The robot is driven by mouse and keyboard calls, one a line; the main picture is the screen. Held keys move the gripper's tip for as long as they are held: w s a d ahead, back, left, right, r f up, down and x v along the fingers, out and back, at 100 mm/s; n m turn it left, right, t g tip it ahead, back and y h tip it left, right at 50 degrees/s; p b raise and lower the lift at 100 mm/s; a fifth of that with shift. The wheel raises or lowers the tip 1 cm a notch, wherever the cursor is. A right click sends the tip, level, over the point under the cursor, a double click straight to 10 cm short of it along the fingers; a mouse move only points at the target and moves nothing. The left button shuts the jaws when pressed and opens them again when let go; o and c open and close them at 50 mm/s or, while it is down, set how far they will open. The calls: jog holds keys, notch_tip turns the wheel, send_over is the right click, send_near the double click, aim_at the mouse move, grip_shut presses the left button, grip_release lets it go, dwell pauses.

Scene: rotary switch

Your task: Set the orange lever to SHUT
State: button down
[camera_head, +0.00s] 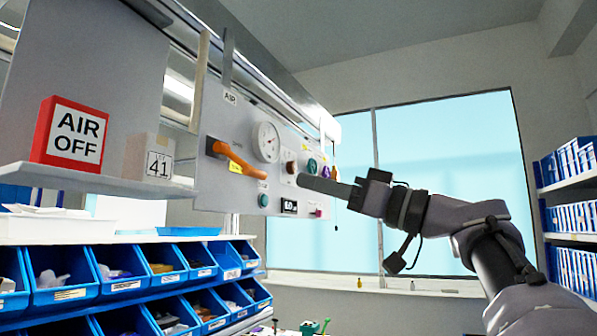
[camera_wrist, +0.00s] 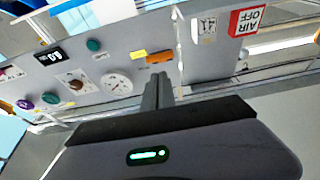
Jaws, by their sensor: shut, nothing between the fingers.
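The orange lever (camera_head: 238,161) is on the grey panel marked AIR (camera_head: 245,128). In the head view it slants down to the right from its pivot at the upper left, and a yellow label (camera_head: 236,168) sits just behind it. In the wrist view the lever (camera_wrist: 159,57) shows as a short orange bar beside the yellow label (camera_wrist: 138,54). My gripper (camera_head: 302,180) is shut and empty, its fingertips to the right of the lever's free end, with a small gap in the picture. In the wrist view my fingers (camera_wrist: 160,75) point at the lever. The label wording is unreadable.
The panel also holds a round gauge (camera_head: 267,142), several coloured knobs and a small display (camera_head: 289,207). A red AIR OFF box (camera_head: 70,135) and a box marked 41 (camera_head: 149,158) stand on the shelf at left. Blue bins (camera_head: 127,270) fill the rack below.

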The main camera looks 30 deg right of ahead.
jog(key=s+f, duration=0.1)
jog(key=d+f, duration=0.1)
jog(key=s+f, duration=0.1)
jog(key=shift+s+d+f+b, duration=0.2)
jog(key=shift+s+d+b, duration=0.1)
jog(key=shift+d+b, duration=0.05)
